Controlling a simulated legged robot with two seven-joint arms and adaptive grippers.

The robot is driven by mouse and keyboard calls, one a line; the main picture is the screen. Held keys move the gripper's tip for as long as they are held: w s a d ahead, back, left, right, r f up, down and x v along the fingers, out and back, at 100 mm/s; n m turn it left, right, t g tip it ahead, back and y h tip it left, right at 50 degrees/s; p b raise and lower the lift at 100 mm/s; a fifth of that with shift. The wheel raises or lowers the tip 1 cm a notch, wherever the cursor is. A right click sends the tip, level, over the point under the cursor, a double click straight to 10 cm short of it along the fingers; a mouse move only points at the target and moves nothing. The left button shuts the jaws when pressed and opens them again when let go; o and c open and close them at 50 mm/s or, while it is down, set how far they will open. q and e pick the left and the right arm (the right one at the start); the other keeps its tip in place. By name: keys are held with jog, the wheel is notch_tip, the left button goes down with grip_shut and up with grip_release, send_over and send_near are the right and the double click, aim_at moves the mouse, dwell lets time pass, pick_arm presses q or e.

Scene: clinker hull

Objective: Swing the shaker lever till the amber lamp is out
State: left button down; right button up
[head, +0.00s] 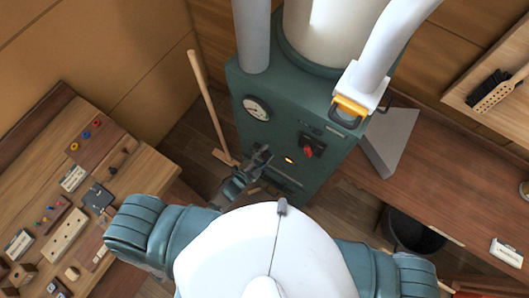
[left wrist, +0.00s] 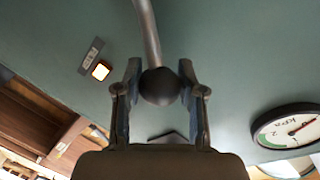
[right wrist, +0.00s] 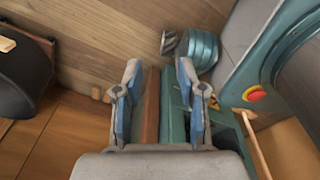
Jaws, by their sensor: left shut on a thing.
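The shaker lever shows in the left wrist view as a grey rod (left wrist: 148,35) ending in a dark round knob (left wrist: 160,87). My left gripper (left wrist: 160,84) is shut on this knob, one finger at each side. In the head view my left gripper (head: 260,158) is at the front of the green machine (head: 270,85), and the lever is hard to make out there. The amber lamp (head: 289,160) glows on the machine's front, right of the gripper. It is also lit in the left wrist view (left wrist: 100,71). My right gripper (right wrist: 158,82) is open and empty.
A dial gauge (head: 257,108) and a red switch (head: 312,146) are on the machine's front. A broom (head: 207,98) leans left of it. A workbench (head: 150,190) with many small items stands at left. A black bin (head: 415,232) is under the right bench (head: 440,180).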

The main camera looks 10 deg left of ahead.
pick_arm(q)
jog(key=shift+s+f, duration=0.15)
jog(key=shift+f, duration=0.2)
jog(key=c, duration=0.8)
grip_release()
jog(key=shift+o, duration=0.6)
jog(key=shift+d+r, duration=0.15)
jog(key=shift+s, duration=0.15)
jog(key=v, duration=1.1)
jog(key=shift+s, duration=0.25)
pick_arm(e)
jog(key=shift+a, duration=0.45)
pick_arm(q)
jog(key=shift+r, duration=0.15)
